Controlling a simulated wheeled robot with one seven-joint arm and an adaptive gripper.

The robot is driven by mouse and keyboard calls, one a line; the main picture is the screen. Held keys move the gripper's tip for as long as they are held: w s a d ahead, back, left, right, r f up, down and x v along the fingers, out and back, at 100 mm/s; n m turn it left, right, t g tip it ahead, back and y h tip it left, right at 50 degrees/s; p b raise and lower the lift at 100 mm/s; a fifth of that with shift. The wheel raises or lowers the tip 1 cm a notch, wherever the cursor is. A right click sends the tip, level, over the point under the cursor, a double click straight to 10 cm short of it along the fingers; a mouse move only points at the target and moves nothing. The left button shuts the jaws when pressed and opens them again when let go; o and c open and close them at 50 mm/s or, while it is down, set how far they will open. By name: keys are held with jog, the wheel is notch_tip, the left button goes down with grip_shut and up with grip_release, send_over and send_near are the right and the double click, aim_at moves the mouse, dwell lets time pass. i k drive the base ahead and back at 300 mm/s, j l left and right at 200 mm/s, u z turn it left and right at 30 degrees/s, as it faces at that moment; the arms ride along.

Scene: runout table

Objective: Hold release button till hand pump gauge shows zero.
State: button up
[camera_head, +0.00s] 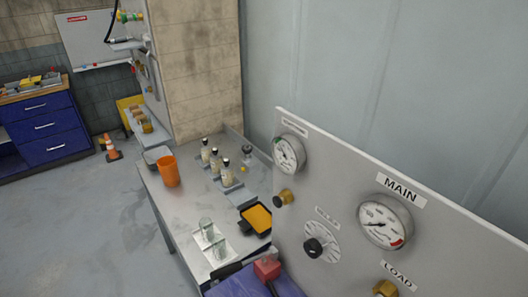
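My gripper is not in view. No hand pump gauge or release button can be made out for certain. A red block (267,268) with dark bars beside it lies on a blue sheet (285,287) at the table's near end, partly cut off by the lower edge; I cannot tell whether it is part of the hand pump. A grey panel on the right carries a round gauge labelled MAIN (385,221) and a smaller gauge (289,154) with an unreadable label. Their exact readings are too small to tell.
The panel also bears a black dial knob (314,247) and brass fittings, one (385,288) under LOAD. The metal table (186,217) holds an orange cup (169,171), several bottles, two glasses and a black-edged orange tray (257,218). Open floor (85,220) lies left.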

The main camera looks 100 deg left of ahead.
aim_at(277, 200)
jog(key=u, duration=3.2)
